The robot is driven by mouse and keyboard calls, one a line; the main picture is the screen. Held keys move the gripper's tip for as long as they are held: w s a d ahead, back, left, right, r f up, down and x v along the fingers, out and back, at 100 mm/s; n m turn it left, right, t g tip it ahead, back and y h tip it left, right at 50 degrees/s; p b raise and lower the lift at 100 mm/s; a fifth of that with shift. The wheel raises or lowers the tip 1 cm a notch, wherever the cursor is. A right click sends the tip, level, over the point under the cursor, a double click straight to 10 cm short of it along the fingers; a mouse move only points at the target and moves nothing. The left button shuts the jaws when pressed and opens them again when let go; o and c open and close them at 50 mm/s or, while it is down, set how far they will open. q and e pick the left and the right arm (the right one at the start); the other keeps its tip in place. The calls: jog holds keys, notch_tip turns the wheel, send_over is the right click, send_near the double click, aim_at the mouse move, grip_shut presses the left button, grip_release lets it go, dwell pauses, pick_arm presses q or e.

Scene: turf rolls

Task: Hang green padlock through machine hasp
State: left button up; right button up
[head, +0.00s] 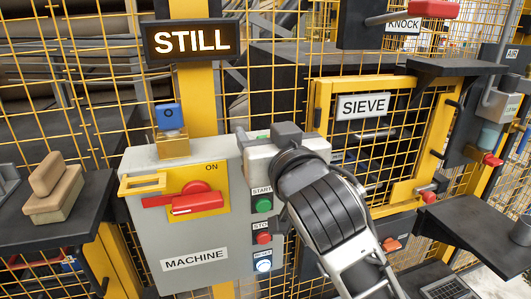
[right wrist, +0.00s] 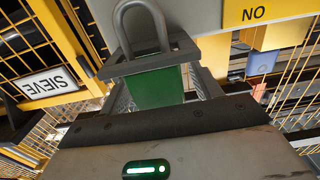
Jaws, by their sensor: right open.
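The green padlock (right wrist: 158,88) shows in the right wrist view with its grey shackle (right wrist: 140,18) pointing away from my gripper. My right gripper (right wrist: 155,66) is open, with its fingers on both sides of the padlock's body. In the head view my right gripper (head: 243,140) is at the upper right edge of the grey machine box (head: 185,238), and the green padlock is mostly hidden there. The yellow hasp (head: 142,184) sits on the left of the box, beside the red switch handle (head: 195,200). My left gripper is out of view.
Start, stop and reset buttons (head: 263,235) lie below my right gripper. A sieve gate (head: 364,106) and dark shelf (head: 480,235) are to the right; a left shelf (head: 90,200) holds a tan block.

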jog(key=shift+s+r, duration=0.1)
jog(key=shift+s, duration=0.2)
jog(key=c, duration=1.1)
jog(key=shift+r, duration=0.1)
